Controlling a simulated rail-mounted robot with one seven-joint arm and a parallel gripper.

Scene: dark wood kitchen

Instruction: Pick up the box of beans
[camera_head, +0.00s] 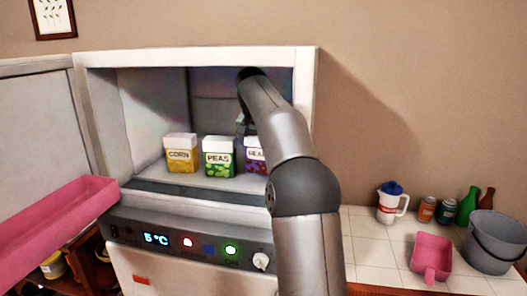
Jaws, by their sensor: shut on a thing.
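The box of beans (254,156) is purple with a white top and a partly visible label. It stands upright at the right of a row of boxes inside the open white fridge. My arm reaches in from the right and covers its right side. My gripper (243,123) is at the top left of this box, mostly hidden behind my arm, and is shut on it. The box appears at shelf level; I cannot tell whether its base touches the shelf.
A green peas box (219,158) stands close to the left of the beans, and a yellow corn box (181,154) further left. The fridge's right wall (304,95) is close to my arm. The open door (38,150) with a pink bin (60,222) is at left. A counter (375,250) holds several items.

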